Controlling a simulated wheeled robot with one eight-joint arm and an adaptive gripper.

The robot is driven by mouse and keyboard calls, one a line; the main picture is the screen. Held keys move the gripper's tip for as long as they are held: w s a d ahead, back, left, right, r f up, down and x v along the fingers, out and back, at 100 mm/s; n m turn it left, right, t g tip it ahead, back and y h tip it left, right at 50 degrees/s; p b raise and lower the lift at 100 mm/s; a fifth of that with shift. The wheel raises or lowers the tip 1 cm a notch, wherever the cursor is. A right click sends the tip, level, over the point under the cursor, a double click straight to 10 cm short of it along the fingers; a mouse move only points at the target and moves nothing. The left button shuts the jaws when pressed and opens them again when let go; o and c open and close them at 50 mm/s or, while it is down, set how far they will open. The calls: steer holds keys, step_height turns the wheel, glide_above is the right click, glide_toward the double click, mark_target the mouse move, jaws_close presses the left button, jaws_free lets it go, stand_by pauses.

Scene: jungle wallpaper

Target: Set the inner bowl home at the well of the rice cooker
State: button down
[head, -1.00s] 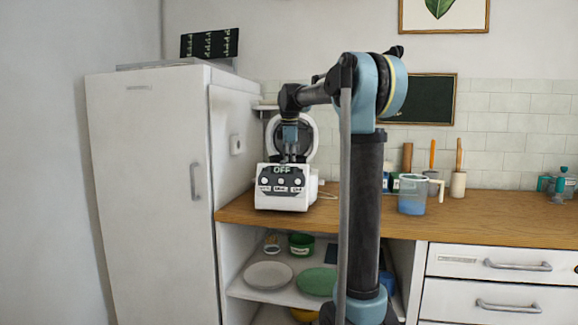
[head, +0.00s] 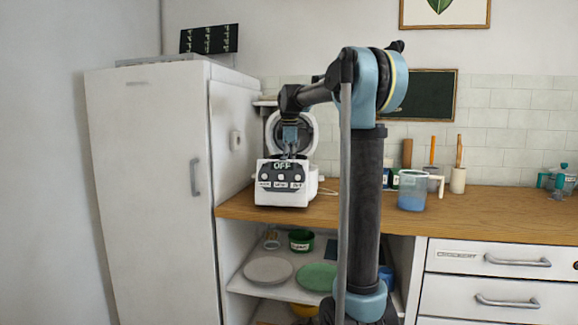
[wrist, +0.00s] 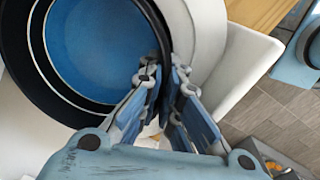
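The white rice cooker (head: 281,193) stands on the counter by the fridge, its round lid raised at the back and its panel reading OFF. The inner bowl (wrist: 98,45) shows in the wrist view, with a blue inside and a dark rim. The cooker's pale body (wrist: 240,75) lies around and below its right side. My gripper (wrist: 167,75) has its two fingers close together on either side of the bowl's dark rim, shut on it. In the head view my gripper (head: 290,152) points down over the cooker's opening. How deep the bowl sits in the well cannot be told.
A measuring jug (head: 411,192) with blue contents and utensils in a holder (head: 458,181) stand on the wooden counter (head: 480,210) to the right. The fridge (head: 150,190) stands close on the left. Plates (head: 268,271) lie on the shelf below.

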steer(key=shift+f, duration=0.2)
steer(key=c, duration=1.7)
jaws_free()
steer(key=r, duration=0.8)
steer(key=s+r, duration=0.1)
steer(key=r, duration=0.3)
steer(key=shift+f, duration=0.1)
